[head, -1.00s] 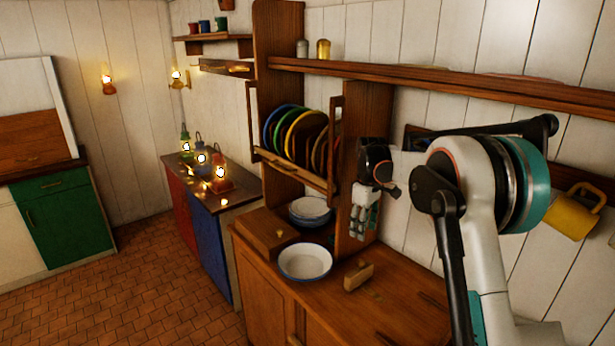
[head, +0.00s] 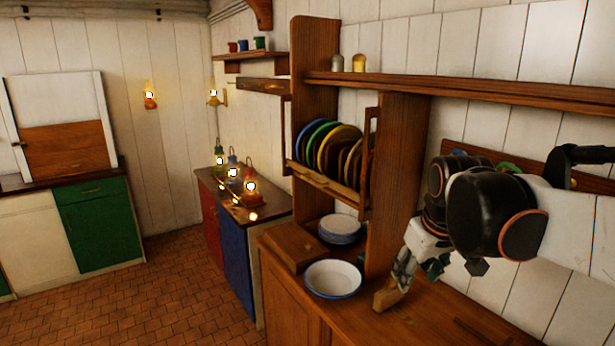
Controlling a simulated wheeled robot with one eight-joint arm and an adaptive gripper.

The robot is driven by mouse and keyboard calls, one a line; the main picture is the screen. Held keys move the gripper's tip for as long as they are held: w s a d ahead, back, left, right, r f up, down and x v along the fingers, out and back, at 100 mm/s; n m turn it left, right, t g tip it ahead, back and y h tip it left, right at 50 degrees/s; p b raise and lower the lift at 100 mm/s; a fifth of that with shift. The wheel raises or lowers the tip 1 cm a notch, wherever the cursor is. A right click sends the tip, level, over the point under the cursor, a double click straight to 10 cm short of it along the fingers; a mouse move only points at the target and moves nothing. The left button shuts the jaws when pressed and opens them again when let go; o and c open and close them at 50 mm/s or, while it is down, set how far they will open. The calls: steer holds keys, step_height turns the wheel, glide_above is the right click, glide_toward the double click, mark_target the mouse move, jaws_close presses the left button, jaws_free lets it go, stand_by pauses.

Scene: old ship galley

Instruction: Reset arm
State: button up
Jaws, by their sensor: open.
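My gripper (head: 402,278) is at the right of the head view, on the end of my black and white arm. It points down over the wooden counter, in front of the rack's right post. Nothing shows between its fingers. A small wooden block (head: 385,296) is on the counter just below and behind the fingertips in the picture; I cannot tell whether they touch. My wrist and forearm hide part of the wall and of the hooks behind.
A white bowl with a blue rim (head: 333,279) stands on the counter (head: 425,325), left of my gripper. Stacked bowls (head: 340,229) sit behind it. Coloured plates (head: 340,145) stand in the rack. A long shelf (head: 470,88) runs above my arm. Lit lanterns (head: 251,191) stand further left.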

steer(key=s+f+m+t+b, duration=0.1)
steer(key=s+f, duration=0.3)
steer(key=s, duration=0.4)
steer(key=s+a+f+m+t+b, duration=0.1)
steer(key=s+f+m, duration=0.1)
steer(key=s+f, duration=0.3)
steer(key=s, duration=0.3)
steer(key=shift+s+a+f+t+b, duration=0.2)
steer(key=shift+s+a+t+b, duration=0.05)
steer(key=shift+t+b, duration=0.15)
steer(key=shift+d, duration=0.1)
